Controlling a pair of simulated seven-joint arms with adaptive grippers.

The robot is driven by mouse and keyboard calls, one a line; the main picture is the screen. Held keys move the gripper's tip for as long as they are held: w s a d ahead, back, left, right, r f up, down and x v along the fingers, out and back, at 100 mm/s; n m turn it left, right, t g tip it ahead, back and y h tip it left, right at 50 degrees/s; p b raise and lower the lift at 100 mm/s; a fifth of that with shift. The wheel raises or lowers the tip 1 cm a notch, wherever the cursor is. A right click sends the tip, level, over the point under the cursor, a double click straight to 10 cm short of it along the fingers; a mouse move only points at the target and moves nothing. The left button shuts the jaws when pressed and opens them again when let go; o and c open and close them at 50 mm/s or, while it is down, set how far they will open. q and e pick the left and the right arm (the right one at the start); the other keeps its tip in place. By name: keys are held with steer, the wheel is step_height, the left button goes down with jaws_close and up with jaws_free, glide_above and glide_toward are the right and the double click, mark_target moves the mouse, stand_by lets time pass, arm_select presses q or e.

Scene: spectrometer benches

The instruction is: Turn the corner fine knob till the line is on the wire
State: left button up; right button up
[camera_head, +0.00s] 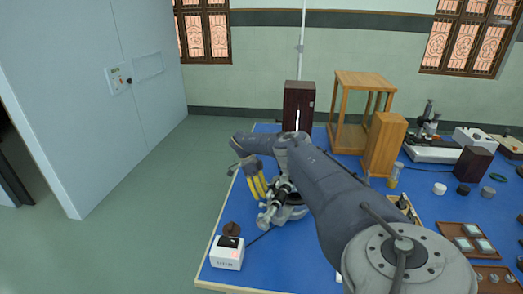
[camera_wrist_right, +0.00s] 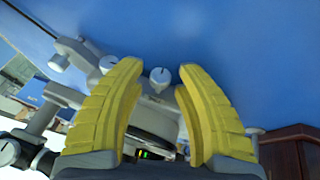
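The grey spectrometer (camera_head: 285,205) stands on the blue bench, partly hidden by my right arm. My right gripper (camera_head: 257,187), with yellow fingers, is at its left side. In the right wrist view the fingers of the gripper (camera_wrist_right: 160,72) are apart, with a gap between them. A small light knob with a dark mark (camera_wrist_right: 159,77) shows in that gap near the fingertips; contact is not visible. Another marked knob (camera_wrist_right: 108,64) is beside the left fingertip. I cannot tell which is the corner fine knob. The line and wire are not readable. My left gripper is not in view.
A dark upright box with a bright slit (camera_head: 297,120) stands behind the spectrometer. A wooden block (camera_head: 383,145) and an open wooden frame (camera_head: 336,105) stand at the back right.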

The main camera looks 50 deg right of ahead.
jaws_close()
steer(key=shift+t+h, duration=0.3)
steer(key=shift+h, duration=0.2)
steer(key=shift+s+a+m+t+h, duration=0.15)
steer(key=shift+m+t+h, duration=0.1)
steer(key=shift+t+h, duration=0.45)
steer(key=shift+w+a+m+t+h, duration=0.1)
steer(key=shift+m+t+h, duration=0.25)
steer(key=shift+h, duration=0.85)
steer(key=shift+o, duration=1.4)
jaws_free()
steer(key=v, duration=1.2)
steer(key=shift+s, duration=0.2)
